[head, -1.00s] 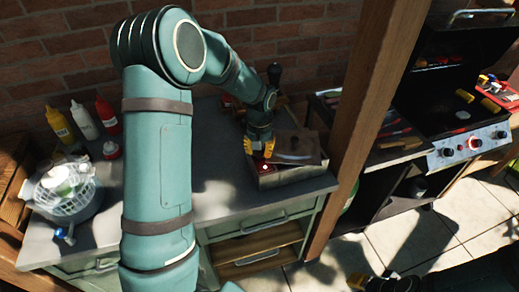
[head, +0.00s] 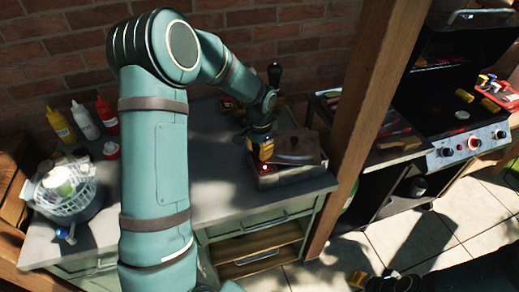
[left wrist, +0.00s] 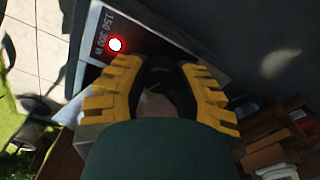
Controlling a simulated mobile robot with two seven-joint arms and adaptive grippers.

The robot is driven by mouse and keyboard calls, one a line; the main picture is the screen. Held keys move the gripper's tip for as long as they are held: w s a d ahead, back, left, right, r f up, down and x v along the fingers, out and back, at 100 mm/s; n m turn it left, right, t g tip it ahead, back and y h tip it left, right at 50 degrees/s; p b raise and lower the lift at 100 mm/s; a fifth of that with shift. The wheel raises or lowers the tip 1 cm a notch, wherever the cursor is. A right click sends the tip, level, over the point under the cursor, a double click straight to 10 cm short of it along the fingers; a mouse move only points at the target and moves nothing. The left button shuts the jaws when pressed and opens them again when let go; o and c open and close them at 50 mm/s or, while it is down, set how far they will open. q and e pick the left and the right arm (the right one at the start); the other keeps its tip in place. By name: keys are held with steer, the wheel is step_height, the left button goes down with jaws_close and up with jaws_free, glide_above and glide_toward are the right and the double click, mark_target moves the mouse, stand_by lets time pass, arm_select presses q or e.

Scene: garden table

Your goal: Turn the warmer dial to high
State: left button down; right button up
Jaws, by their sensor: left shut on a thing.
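The warmer (head: 291,181) is a low metal box with a brownish lid, standing at the right end of the grey counter. A red light (left wrist: 115,44) glows on its front panel beside a label reading "150 300 W". My left gripper (head: 264,151) is at the front left of the warmer, just above the light in the head view. My right gripper (head: 368,281) shows only partly at the bottom edge, dark with yellow tips.
Sauce bottles (head: 84,122) and a white basket of dishes (head: 68,190) stand on the left of the counter (head: 215,190). A wooden post (head: 358,125) rises just right of the warmer. A grill (head: 467,145) stands beyond it.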

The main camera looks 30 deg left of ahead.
mark_target(259, 150)
arm_select(q)
steer(key=shift+f, duration=0.1)
stand_by(0.3)
steer(key=c, duration=0.6)
jaws_free()
steer(key=shift+c, duration=0.2)
step_height(259, 150, up, 12)
steer(key=shift+s, duration=0.1)
